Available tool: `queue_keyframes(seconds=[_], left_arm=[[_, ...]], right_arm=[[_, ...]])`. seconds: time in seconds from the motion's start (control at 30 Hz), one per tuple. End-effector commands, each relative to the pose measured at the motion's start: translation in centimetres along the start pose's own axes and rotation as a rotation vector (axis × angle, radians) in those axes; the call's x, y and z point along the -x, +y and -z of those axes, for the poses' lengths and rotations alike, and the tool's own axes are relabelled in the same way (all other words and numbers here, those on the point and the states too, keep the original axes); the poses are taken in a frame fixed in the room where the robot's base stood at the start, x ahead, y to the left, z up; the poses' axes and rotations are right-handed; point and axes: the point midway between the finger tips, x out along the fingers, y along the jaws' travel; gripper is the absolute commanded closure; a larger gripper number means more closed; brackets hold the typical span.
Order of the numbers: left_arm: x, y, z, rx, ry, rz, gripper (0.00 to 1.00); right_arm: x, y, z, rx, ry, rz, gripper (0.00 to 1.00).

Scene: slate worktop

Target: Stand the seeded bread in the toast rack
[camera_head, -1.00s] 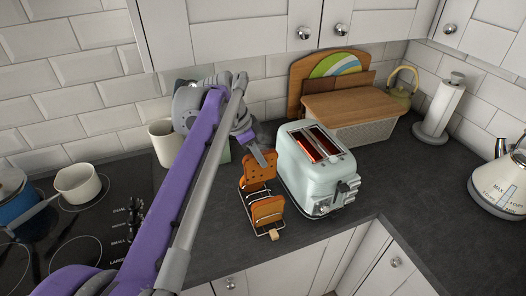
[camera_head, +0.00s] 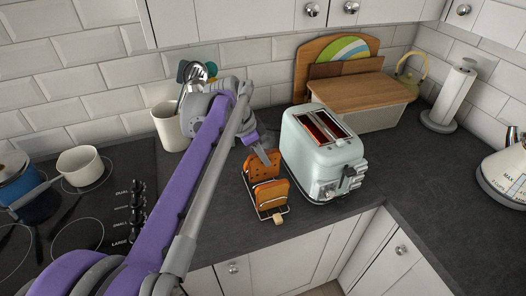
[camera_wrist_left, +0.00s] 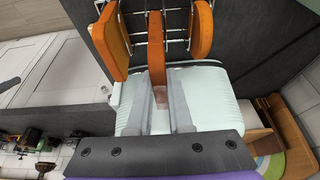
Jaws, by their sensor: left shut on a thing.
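My left gripper (camera_head: 264,154) is shut on the seeded bread (camera_head: 261,166), an orange-brown slice with dark specks, held upright at the toast rack. Another slice (camera_head: 272,194) stands at the rack's near end. In the left wrist view, the seeded bread (camera_wrist_left: 157,80) is between my fingertips (camera_wrist_left: 160,104), between a slice on the left (camera_wrist_left: 108,44) and a slice on the right (camera_wrist_left: 201,28). The bread's lower edge is hidden, so I cannot tell whether it rests on the rack. My right gripper is not in view.
The pale green toaster (camera_head: 322,160) stands close to the right of the rack. A utensil pot (camera_head: 168,125) stands behind my left arm. The hob (camera_head: 85,215) with pans is at left.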

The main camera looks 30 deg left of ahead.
Motion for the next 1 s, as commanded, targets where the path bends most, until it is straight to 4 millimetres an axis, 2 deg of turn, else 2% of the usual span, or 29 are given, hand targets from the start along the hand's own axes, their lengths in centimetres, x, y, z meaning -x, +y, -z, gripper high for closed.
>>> queue_keyframes(seconds=[0.1, 0.4, 0.9, 0.93, 1.0], left_arm=[[-1.4, 0.0, -0.6, 0.0, -0.001, -0.001, 1.0], [-3.6, 0.0, -1.5, 0.0, -0.001, -0.001, 1.0], [-4.3, 0.0, -1.8, 0.0, 0.0, 0.0, 1.0], [-4.3, 0.0, -1.8, 0.0, 0.0, 0.0, 0.8], [-4.3, 0.0, -1.8, 0.0, 0.0, 0.0, 0.68]], right_arm=[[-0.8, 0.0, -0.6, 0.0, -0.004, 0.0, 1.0], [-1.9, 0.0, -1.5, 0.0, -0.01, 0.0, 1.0], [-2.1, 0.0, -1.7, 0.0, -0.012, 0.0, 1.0], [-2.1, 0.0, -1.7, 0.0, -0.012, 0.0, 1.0], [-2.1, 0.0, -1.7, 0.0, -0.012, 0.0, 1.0]])
